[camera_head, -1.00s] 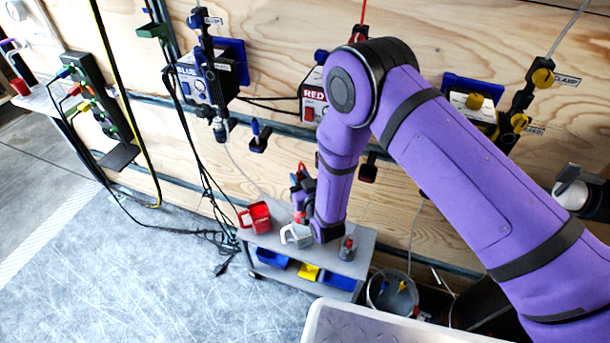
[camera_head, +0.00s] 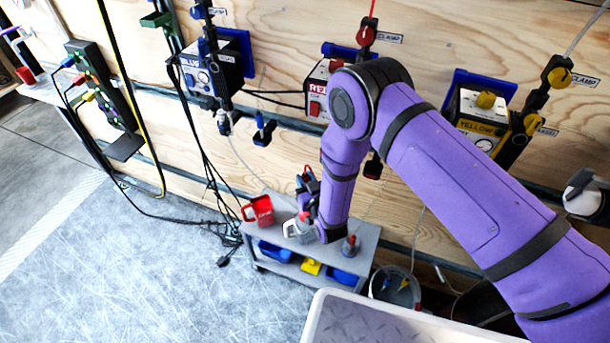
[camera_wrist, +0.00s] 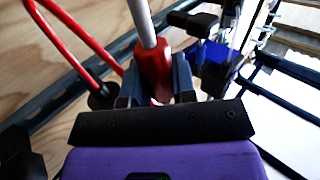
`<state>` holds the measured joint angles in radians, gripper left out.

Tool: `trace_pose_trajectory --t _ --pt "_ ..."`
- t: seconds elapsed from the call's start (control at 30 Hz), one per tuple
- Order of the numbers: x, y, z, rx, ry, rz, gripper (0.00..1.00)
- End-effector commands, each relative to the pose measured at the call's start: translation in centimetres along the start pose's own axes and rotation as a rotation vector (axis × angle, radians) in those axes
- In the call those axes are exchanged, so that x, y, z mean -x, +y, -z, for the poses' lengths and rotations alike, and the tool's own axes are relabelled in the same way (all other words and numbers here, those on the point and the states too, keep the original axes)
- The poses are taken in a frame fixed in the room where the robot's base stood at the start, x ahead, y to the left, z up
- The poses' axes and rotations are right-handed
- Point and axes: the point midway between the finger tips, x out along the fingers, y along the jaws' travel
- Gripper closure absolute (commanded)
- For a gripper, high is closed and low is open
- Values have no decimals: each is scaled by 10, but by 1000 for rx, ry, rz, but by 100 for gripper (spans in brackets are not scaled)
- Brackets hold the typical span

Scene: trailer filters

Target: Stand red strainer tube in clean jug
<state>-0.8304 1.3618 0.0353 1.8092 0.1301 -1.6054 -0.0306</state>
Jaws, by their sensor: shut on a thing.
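My gripper (camera_wrist: 155,92) is shut on the red body (camera_wrist: 153,65) of the strainer tube in the wrist view; its grey tube (camera_wrist: 142,22) runs up out of the picture. In the head view my gripper (camera_head: 306,200) is at the cart, just behind and above a whitish jug (camera_head: 297,230), and partly hidden by my purple wrist. A red jug (camera_head: 259,211) with white lettering stands to its left. I cannot read which jug is marked clean. Whether the tube's lower end is inside a jug is hidden.
The grey cart (camera_head: 365,240) stands against the wooden wall; a small grey jar with a red top (camera_head: 350,246) is at its right end. Blue and yellow bins sit on its lower shelf. Cables hang at the left.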

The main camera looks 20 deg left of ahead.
Motion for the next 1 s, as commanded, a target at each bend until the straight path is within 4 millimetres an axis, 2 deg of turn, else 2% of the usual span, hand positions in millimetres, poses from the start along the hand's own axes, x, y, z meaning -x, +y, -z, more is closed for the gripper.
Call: trace_pose_trajectory --t 1.0 --pt "0 0 -70 0 0 -1 100"
